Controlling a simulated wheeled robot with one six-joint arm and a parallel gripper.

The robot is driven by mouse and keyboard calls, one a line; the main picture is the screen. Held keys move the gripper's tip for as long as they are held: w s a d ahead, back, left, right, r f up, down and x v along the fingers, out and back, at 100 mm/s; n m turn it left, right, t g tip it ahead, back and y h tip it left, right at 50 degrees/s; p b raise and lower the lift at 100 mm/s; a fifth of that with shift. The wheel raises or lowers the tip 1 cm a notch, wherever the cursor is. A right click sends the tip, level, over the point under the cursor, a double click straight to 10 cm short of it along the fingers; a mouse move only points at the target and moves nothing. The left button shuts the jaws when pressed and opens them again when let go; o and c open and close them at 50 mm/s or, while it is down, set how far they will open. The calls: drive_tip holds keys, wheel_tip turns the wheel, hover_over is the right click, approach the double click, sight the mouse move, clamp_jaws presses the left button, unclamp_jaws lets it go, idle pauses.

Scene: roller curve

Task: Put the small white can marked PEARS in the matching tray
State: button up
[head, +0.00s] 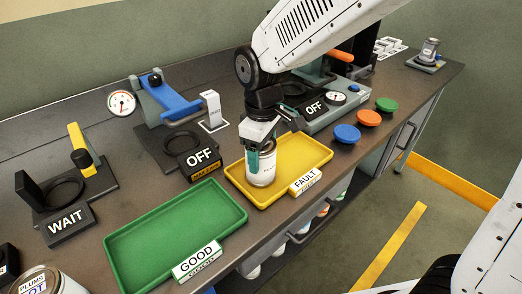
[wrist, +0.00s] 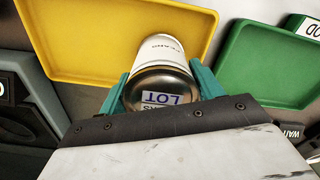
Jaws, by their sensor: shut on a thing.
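My gripper (head: 261,156) is shut on a small white can (head: 262,172) with a metal lid. The can is upright and over the yellow tray (head: 312,148), whose label reads FAULT. I cannot tell whether its base touches the tray floor. In the wrist view the can (wrist: 162,52) sits between the teal fingers (wrist: 163,88); its side lettering is upside down and its lid label shows "RS" and "LOT". The green tray (head: 150,225), labelled GOOD, lies to the left of the yellow one; it also shows in the wrist view (wrist: 265,62).
A can marked PLUMS (head: 48,283) stands at the bottom left. Fixtures with a WAIT sign (head: 68,224) and an OFF sign (head: 200,158) stand behind the trays. Blue (head: 347,133), orange (head: 368,118) and green (head: 386,104) buttons lie right of the yellow tray. Both trays look otherwise empty.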

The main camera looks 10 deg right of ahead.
drive_tip(key=shift+f, duration=0.1)
drive_tip(key=o, duration=1.4)
drive_tip(key=shift+c, duration=0.2)
wheel_tip(320, 180, up, 12)
drive_tip(key=shift+r, duration=0.2)
drive_tip(key=s+d+r+m, duration=0.2)
drive_tip(key=s+d+m, duration=0.4)
drive_tip(key=d, duration=0.6)
drive_tip(key=s+d+f+m, duration=0.1)
drive_tip(key=s+d+m, duration=0.1)
drive_tip(key=s+d, duration=0.2)
drive_tip(key=s+d+f+m+t, duration=0.1)
drive_tip(key=s+d+f+m, duration=0.1)
drive_tip(key=s, duration=0.7)
drive_tip(key=shift+s+d+f+m, duration=0.3)
drive_tip(key=shift+d+m, duration=0.4)
drive_tip(key=shift+d, duration=0.55)
